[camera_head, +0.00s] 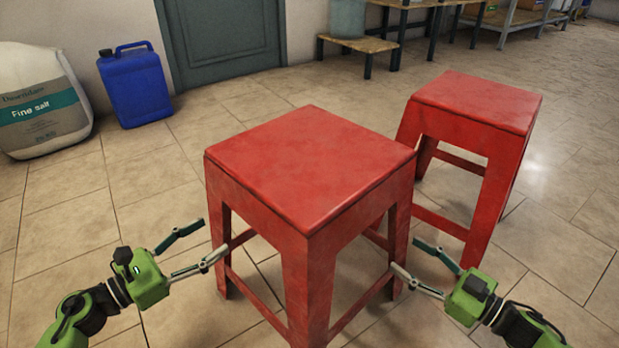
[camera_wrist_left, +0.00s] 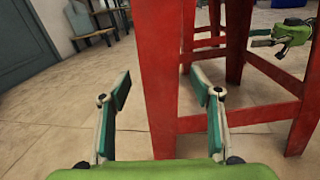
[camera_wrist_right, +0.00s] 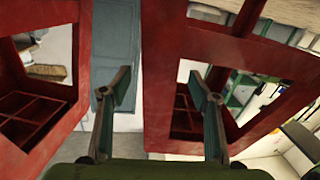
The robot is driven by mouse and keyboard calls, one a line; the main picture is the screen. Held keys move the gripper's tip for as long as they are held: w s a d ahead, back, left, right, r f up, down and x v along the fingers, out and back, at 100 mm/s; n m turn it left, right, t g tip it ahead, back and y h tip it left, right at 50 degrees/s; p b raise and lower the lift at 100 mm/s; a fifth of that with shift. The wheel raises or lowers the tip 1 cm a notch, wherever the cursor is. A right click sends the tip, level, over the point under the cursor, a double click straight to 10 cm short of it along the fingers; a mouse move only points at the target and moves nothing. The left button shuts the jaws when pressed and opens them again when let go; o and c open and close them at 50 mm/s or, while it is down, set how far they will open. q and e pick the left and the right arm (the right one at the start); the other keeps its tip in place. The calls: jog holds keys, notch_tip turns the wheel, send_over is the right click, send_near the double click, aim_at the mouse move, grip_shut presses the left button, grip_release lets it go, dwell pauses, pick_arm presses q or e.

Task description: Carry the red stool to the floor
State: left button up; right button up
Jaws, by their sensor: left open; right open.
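Two red stools stand upright on the tiled floor (camera_head: 150,180). The nearer red stool (camera_head: 310,165) is in the middle of the head view, and the other red stool (camera_head: 480,105) is behind it to the right. My left gripper (camera_head: 212,239) is open and empty at the nearer stool's left side. In the left wrist view, a red leg (camera_wrist_left: 163,75) shows beyond and between its fingers. My right gripper (camera_head: 405,254) is open and empty by the nearer stool's right leg. In the right wrist view, red stool parts (camera_wrist_right: 160,60) fill both sides; contact cannot be told.
A blue canister (camera_head: 135,88) and a white sack of salt (camera_head: 38,105) stand at the back left by the wall. A grey door (camera_head: 222,40) is behind. A low wooden bench (camera_head: 358,43) holds a bucket (camera_head: 348,16). Floor between is clear.

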aim_at(216, 232)
pick_arm(q)
jog(key=shift+x, duration=2.1)
pick_arm(e)
jog(key=shift+x, duration=2.1)
pick_arm(q)
grip_shut()
pick_arm(e)
grip_shut()
pick_arm(q)
jog(key=shift+r, duration=0.2)
pick_arm(e)
jog(key=shift+r, duration=0.2)
